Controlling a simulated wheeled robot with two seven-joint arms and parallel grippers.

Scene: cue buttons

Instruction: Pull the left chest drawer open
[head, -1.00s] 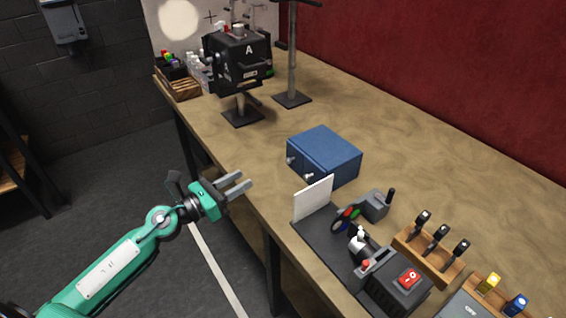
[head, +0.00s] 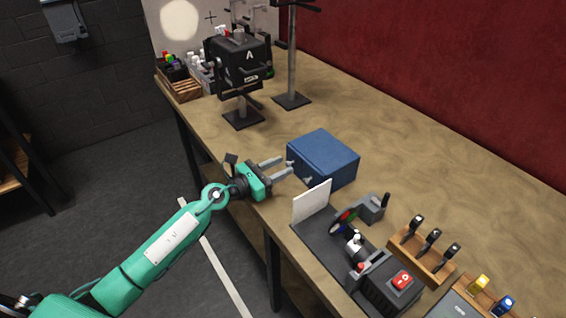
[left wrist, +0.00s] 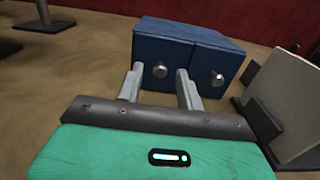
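The blue chest (head: 326,155) stands on the workbench, and its drawer fronts face my left arm. In the left wrist view the left drawer (left wrist: 160,52) and the right drawer (left wrist: 213,68) sit side by side, each with a round metal knob. My left gripper (head: 282,168) is open just in front of the chest. In the left wrist view its two fingers (left wrist: 160,84) point at the left drawer, with the left drawer's knob (left wrist: 159,71) between their tips as seen there. I cannot tell whether they touch anything. Both drawers look closed. My right gripper is not in view.
A black box marked A (head: 238,62) on a stand is farther back. The bench top (head: 410,150) right of the chest is clear.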

